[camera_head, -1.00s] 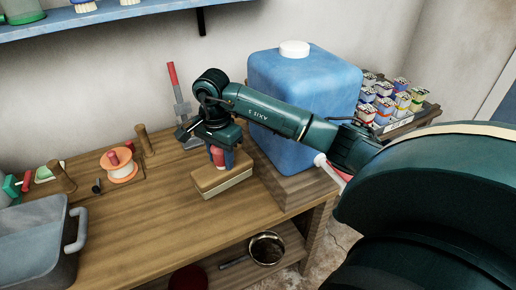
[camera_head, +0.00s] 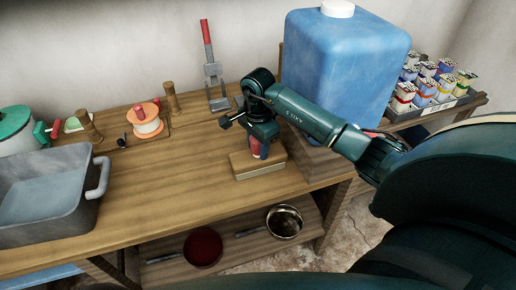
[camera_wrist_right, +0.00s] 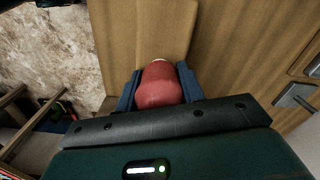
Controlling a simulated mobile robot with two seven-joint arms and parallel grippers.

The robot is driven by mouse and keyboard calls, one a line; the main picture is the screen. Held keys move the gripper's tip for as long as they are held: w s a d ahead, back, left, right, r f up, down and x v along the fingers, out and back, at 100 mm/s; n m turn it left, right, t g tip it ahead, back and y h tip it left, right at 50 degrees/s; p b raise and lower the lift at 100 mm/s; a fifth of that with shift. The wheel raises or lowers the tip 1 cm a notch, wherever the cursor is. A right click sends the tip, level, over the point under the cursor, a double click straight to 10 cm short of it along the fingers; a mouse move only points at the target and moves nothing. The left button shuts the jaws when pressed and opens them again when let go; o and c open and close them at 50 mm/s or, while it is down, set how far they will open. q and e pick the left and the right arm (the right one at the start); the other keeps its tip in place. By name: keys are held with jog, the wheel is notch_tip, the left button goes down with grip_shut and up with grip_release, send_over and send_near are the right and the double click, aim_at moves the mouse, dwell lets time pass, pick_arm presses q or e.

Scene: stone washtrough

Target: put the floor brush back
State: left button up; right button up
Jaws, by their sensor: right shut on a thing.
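The floor brush has a pale wooden block (camera_head: 257,165) and a red handle (camera_head: 256,149). My right gripper (camera_head: 262,138) is shut on the handle from above. In the right wrist view the rounded red handle (camera_wrist_right: 160,84) sits between the two blue fingers of my right gripper (camera_wrist_right: 160,92), with the wooden block (camera_wrist_right: 143,30) beyond it. The block is over the front part of the wooden table (camera_head: 165,190); I cannot tell whether it touches the top. My left gripper is not in view.
A big blue jug (camera_head: 345,75) stands just right of my right gripper. A red-handled tool (camera_head: 211,75) leans behind it. A grey tub (camera_head: 45,195) and an orange spool (camera_head: 147,122) are to the left. Pans (camera_head: 203,247) lie on the lower shelf. The middle tabletop is clear.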

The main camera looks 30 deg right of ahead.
jog(key=shift+r, duration=0.2)
jog(key=shift+f, duration=0.2)
jog(key=o, duration=0.9)
jog(key=shift+c, duration=0.2)
jog(key=o, duration=0.4)
jog(key=shift+r, duration=0.1)
